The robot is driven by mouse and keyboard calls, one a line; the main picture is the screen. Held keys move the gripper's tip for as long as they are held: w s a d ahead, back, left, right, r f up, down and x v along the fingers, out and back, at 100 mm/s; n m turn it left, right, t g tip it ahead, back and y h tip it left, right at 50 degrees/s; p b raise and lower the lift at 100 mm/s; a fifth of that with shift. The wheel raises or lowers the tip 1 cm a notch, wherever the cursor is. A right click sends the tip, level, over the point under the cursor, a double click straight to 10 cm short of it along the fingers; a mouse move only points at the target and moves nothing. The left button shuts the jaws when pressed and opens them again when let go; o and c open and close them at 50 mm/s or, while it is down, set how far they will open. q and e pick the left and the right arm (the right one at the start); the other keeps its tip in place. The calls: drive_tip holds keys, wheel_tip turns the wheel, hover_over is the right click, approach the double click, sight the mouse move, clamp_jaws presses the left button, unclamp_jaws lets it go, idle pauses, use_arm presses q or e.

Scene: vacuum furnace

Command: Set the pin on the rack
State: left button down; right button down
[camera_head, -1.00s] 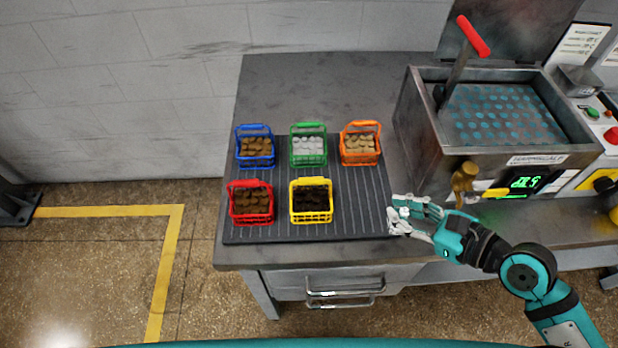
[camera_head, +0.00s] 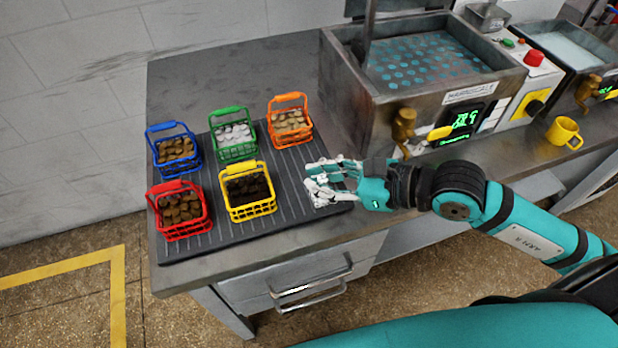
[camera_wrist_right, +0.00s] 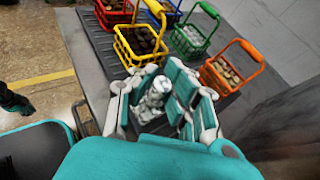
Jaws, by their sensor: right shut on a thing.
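My right gripper (camera_head: 318,184) is at the right front corner of the dark ribbed rack (camera_head: 285,222) on the table. It also shows in the right wrist view (camera_wrist_right: 165,95). It is shut on a small whitish-grey thing, which I take to be the pin (camera_wrist_right: 156,92). The fingers cover much of it, so its full shape is unclear. In the head view I cannot tell it from the pale fingers. I cannot tell whether it touches the rack.
Blue (camera_head: 173,150), green (camera_head: 234,136), orange (camera_head: 291,122), red (camera_head: 180,211) and yellow (camera_head: 248,192) baskets with small pieces stand on the rack. The yellow one is nearest my gripper. A metal tank (camera_head: 350,100) stands behind. A yellow mug (camera_head: 564,132) is at right.

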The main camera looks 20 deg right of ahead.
drive_tip(key=w+p, duration=0.1)
drive_tip(key=w, duration=0.3)
drive_tip(key=shift+w, duration=0.4)
drive_tip(key=shift+w+d+p, duration=0.1)
drive_tip(key=shift+w+p, duration=0.25)
drive_tip(key=shift+w, duration=0.2)
wheel_tip(320, 180, down, 4)
drive_tip(key=shift+w+r, duration=0.1)
drive_tip(key=shift+r, duration=0.15)
drive_tip(key=shift+f, duration=0.15)
drive_tip(key=shift+f, duration=0.1)
drive_tip(key=c, duration=1.4)
unclamp_jaws()
